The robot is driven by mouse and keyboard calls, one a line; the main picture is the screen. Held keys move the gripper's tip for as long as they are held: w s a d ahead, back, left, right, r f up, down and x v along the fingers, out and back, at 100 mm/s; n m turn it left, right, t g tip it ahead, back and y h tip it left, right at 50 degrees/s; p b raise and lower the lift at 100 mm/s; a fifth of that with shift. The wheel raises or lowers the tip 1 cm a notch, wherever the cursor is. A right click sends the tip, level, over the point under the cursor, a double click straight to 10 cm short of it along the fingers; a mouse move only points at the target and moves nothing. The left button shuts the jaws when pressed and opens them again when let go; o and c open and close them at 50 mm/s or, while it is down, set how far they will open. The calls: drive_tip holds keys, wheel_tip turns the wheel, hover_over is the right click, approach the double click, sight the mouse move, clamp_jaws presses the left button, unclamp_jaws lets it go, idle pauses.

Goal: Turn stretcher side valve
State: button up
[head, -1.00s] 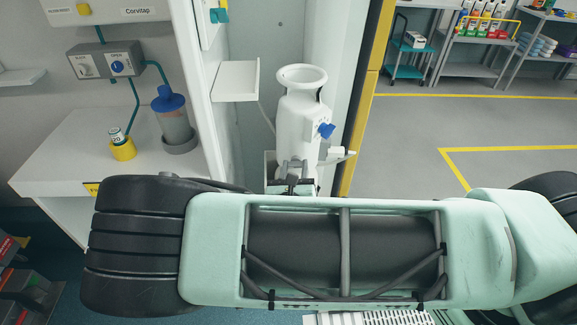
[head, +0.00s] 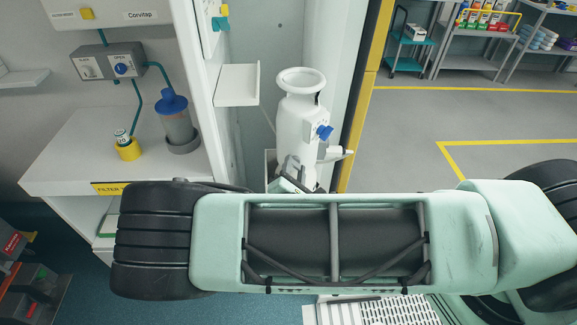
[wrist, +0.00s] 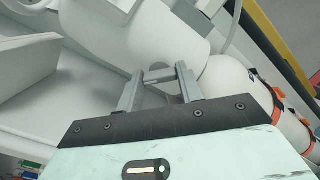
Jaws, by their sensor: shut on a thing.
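A white upright vessel (head: 298,120) with a wide rim and a blue knob (head: 324,132) on its right side stands in the narrow bay at the centre of the head view. My gripper (wrist: 160,73) is at the vessel's lower front, below and left of the blue knob. Its grey fingers are shut on a small grey rounded part (wrist: 155,73), seen against a white body in the wrist view. The fingers hide most of this part, and I cannot tell whether it is the side valve. My arm hides the vessel's base.
A white shelf (head: 237,85) juts out left of the vessel. A counter (head: 70,160) at left holds a blue-lidded canister (head: 176,125) and a yellow holder (head: 127,150). A yellow-edged post (head: 362,100) bounds the bay at right; open floor (head: 420,125) lies beyond.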

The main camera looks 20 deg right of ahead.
drive_tip(key=m+p, duration=0.1)
drive_tip(key=m, duration=0.2)
drive_tip(key=m+p, duration=0.1)
drive_tip(key=m, duration=0.2)
drive_tip(key=m+p, duration=0.1)
drive_tip(key=m, duration=0.2)
drive_tip(key=shift+w+a, duration=0.15)
drive_tip(key=shift+a, duration=0.2)
drive_tip(key=shift+m, duration=0.3)
drive_tip(key=o, duration=1)
drive_tip(key=shift+w+d, duration=0.1)
drive_tip(key=shift+d, duration=0.15)
drive_tip(key=b+v, duration=0.4)
drive_tip(key=v, duration=1.3)
drive_tip(key=shift+a, duration=0.15)
